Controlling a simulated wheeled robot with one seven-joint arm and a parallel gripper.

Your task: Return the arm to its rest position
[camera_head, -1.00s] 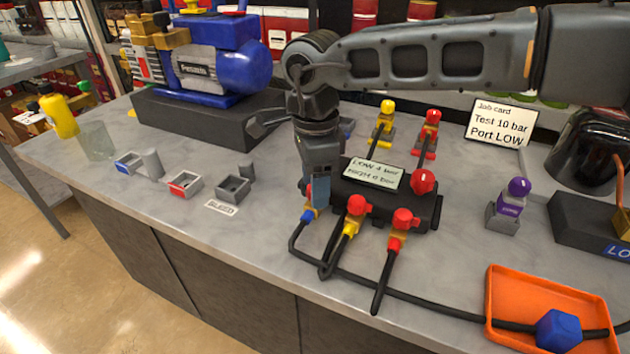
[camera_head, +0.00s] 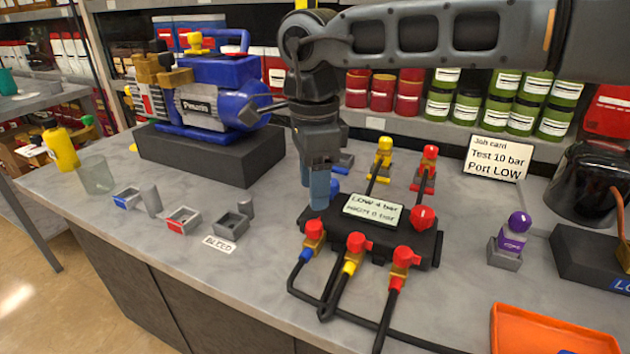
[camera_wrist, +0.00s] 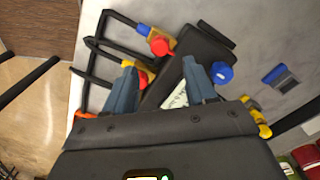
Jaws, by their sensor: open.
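My gripper (camera_head: 320,200) points down from my arm in the head view, at the left end of the black manifold (camera_head: 432,245). Its two fingers also show apart in the wrist view (camera_wrist: 160,68), with nothing clearly held between them. The manifold has a display (camera_head: 373,208) that seems to read LOW 4 bar, a red knob (camera_head: 424,217) on its right and a blue knob (camera_wrist: 221,73) on its left. Three red-handled hose fittings line its front: left (camera_head: 314,233), middle (camera_head: 357,243) and right (camera_head: 405,257). I cannot tell whether the fingers touch the manifold.
A blue vacuum pump (camera_head: 210,95) on a dark block stands back left. A job card (camera_head: 497,157) reads Test 10 bar, Port LOW. A purple-topped fitting (camera_head: 513,240) stands right, an orange tray (camera_head: 540,330) front right. Small holders (camera_head: 183,220) and a glass (camera_head: 97,175) are left.

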